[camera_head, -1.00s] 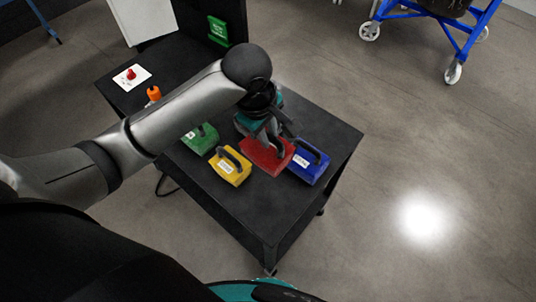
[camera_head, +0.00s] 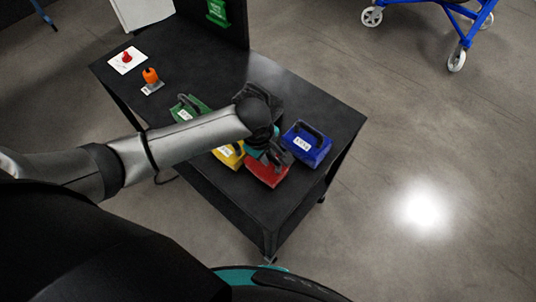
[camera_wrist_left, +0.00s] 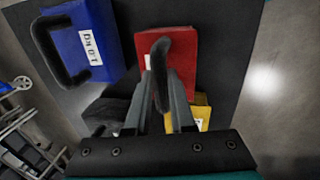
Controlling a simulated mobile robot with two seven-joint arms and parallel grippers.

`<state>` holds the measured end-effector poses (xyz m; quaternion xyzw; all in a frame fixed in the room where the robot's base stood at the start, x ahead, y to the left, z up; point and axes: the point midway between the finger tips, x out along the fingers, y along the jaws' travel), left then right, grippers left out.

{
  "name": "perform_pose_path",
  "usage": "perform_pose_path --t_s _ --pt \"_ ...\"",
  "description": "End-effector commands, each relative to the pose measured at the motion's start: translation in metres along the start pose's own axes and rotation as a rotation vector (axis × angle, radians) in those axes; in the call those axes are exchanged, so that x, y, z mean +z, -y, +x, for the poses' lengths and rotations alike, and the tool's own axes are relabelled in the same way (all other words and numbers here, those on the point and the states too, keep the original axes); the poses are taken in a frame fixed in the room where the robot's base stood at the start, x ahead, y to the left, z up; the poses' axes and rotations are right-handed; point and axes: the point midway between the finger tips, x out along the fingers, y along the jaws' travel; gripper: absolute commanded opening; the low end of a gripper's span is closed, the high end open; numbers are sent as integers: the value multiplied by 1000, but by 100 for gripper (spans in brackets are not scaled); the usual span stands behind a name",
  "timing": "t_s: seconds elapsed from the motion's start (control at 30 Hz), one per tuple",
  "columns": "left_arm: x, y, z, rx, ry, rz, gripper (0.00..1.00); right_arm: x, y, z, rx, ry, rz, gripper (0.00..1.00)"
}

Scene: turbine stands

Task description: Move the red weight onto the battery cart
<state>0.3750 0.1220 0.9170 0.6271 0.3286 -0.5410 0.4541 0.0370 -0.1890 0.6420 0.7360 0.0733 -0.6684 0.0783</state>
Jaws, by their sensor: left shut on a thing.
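The red weight (camera_head: 267,173) is at the near side of the black table (camera_head: 330,120), left of the blue weight. My left gripper (camera_head: 277,154) is above it and shut on its handle. In the left wrist view the dark handle stands between the fingers (camera_wrist_left: 163,85), with the red body (camera_wrist_left: 185,50) beyond. I cannot tell whether its underside is clear of the table. A blue-framed wheeled cart (camera_head: 465,32) stands on the floor at the upper right, its top cut off; I cannot tell if it is the battery cart. My right gripper is not in view.
The blue weight (camera_head: 307,147) is close on the right. The yellow weight (camera_head: 231,155) is on the left, partly hidden by my arm; the green weight (camera_head: 187,108) is farther left. An orange-topped object (camera_head: 151,77) and red button (camera_head: 127,58) are at the table's left. Right floor is open.

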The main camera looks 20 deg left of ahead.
Motion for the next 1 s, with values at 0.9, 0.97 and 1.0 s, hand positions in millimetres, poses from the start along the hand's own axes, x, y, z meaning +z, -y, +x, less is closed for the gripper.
perform_pose_path --t_s 0.9,0.97,1.0 --pt "0 0 2 2 -1 0 52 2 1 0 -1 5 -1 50" --pt "-1 -1 0 2 -1 1 52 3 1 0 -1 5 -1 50" --pt "0 -1 -3 2 0 0 52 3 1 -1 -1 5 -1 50"
